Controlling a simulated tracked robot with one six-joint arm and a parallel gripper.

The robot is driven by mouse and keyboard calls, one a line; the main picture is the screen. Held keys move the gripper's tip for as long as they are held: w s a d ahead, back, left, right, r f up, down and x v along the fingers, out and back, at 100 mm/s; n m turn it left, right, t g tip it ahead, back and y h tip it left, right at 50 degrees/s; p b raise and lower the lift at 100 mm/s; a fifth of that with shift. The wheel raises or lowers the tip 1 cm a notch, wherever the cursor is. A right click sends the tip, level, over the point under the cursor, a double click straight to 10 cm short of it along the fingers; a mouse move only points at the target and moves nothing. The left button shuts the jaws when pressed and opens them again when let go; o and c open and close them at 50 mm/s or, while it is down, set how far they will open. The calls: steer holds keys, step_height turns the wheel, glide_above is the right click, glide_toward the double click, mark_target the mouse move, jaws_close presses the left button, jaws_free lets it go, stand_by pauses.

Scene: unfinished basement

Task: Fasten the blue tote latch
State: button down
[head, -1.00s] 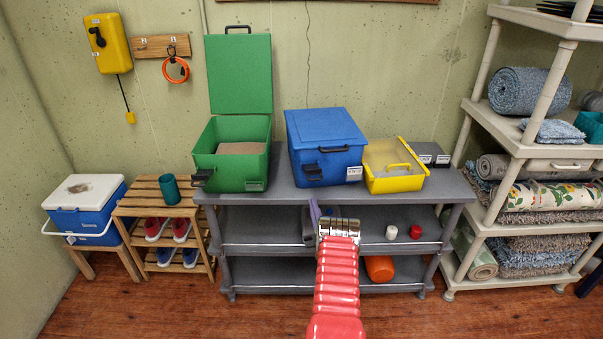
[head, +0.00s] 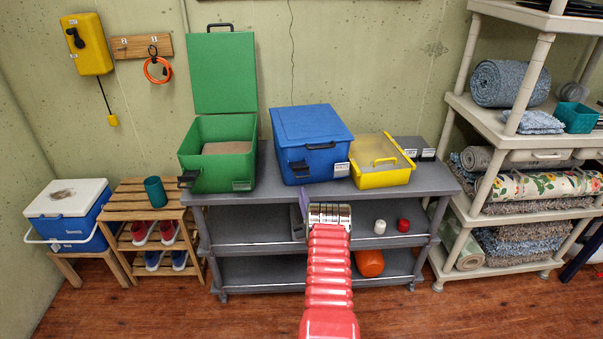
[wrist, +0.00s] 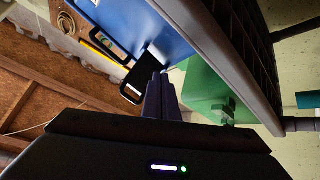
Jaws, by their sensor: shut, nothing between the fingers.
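The blue tote (head: 312,132) stands on the grey shelf's top with its lid down. Its black latch (head: 299,170) juts from the left part of the front face, and a black handle (head: 321,147) sits above and to the right of it. My gripper (head: 302,203), with dark purple fingers, is just below the latch in front of the shelf, partly hidden by my red arm. In the wrist view the shut, empty fingers (wrist: 162,92) point up at the blue tote (wrist: 145,25), close to the black latch (wrist: 136,82). I cannot tell whether they touch.
An open green tote (head: 215,172) stands left of the blue one, and a yellow box (head: 383,178) stands close on its right. The grey shelf (head: 255,222) has its edge right by my gripper. A white rack (head: 450,205) stands to the right.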

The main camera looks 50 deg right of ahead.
mark_target(300, 168)
steer(key=shift+w+d+r, duration=0.1)
steer(key=shift+r, duration=1.1)
steer(key=shift+w+d+r, duration=0.1)
steer(key=shift+r, duration=1.05)
steer(key=shift+r, duration=0.15)
steer(key=shift+r, duration=0.3)
